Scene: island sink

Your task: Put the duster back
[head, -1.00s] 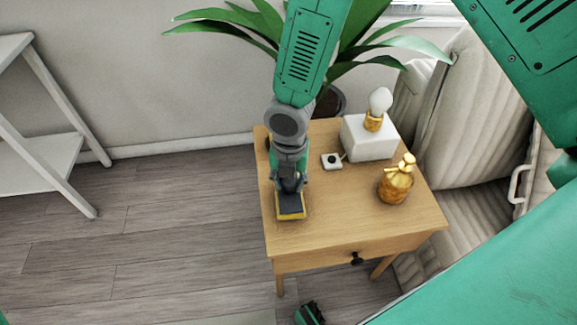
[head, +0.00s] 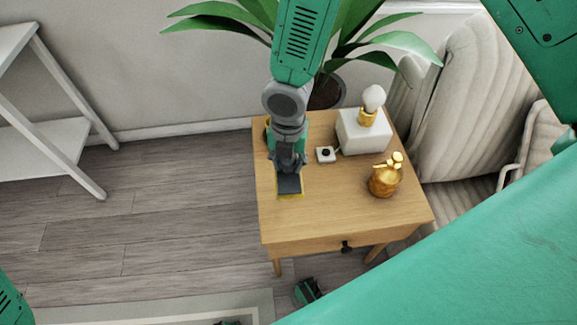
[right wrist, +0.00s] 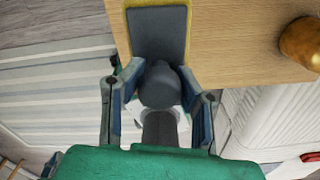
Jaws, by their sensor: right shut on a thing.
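The duster (head: 289,186) is a flat grey pad with a yellow edge and a dark grey handle. It is at the left side of the wooden side table, over the tabletop; whether it touches the wood I cannot tell. My right gripper (head: 288,163) reaches down from above and is shut on its handle. In the right wrist view the pad (right wrist: 158,33) lies beyond the fingers, and the round handle part (right wrist: 160,88) sits between them. The gripper hides part of the handle in the head view. My left gripper is not in view.
The side table (head: 330,210) also bears a gold bottle (head: 385,180), a white-based lamp (head: 364,132) and a small white box with a black knob (head: 326,154). A plant (head: 325,92) stands behind, a cushioned seat (head: 450,130) right, a white shelf (head: 45,145) left. The table's front middle is clear.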

